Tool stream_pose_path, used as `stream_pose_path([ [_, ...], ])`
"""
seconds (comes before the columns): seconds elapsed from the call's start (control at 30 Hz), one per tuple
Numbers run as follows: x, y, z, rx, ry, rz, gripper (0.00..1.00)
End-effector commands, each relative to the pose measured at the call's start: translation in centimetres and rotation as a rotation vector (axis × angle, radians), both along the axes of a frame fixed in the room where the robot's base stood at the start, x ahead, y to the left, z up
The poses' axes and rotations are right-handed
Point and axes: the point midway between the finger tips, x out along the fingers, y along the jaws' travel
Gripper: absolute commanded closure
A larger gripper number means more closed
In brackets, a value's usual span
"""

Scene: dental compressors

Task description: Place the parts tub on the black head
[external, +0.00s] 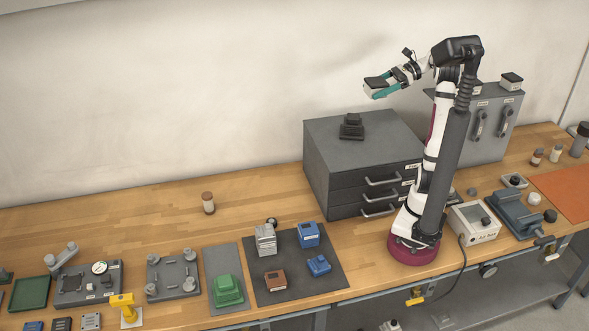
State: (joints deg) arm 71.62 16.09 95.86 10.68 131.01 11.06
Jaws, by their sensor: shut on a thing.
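My gripper (381,89), with teal fingers, is high above the grey drawer cabinet and shut on a small box with a dark top and light sides. This box, which I take to be the parts tub (375,83), is held clear of everything and looks slightly tilted. The far finger's contact with the tub is hard to see.
A taller grey cabinet (500,125) stands right of my arm with a small dark-topped box (511,81) on it. A dark mat (300,282) on the bench holds silver, brown and blue parts. A green part (228,289) is left of it. The cabinet top around the black head is clear.

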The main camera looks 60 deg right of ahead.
Motion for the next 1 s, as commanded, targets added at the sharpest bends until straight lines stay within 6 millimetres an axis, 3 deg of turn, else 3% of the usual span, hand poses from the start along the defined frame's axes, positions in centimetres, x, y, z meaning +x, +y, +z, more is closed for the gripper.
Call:
stream_pose_path([
  [0.13, 3.7, 2.2, -2.5, 0.002, 0.001, 0.006, 0.82],
  [0.3, 5.7, 3.3, -4.0, 0.001, 0.001, 0.002, 0.82],
  [0.57, 5.8, 3.3, -8.0, 0.002, 0.001, -0.001, 0.82],
  [0.87, 5.8, 3.3, -8.3, 0.001, 0.001, 0.0, 0.82],
  [0.9, 5.8, 3.3, -8.3, 0.001, 0.001, 0.0, 0.14],
  [1.0, 5.8, 3.3, -8.3, 0.0, 0.0, 0.0, 0.0],
])
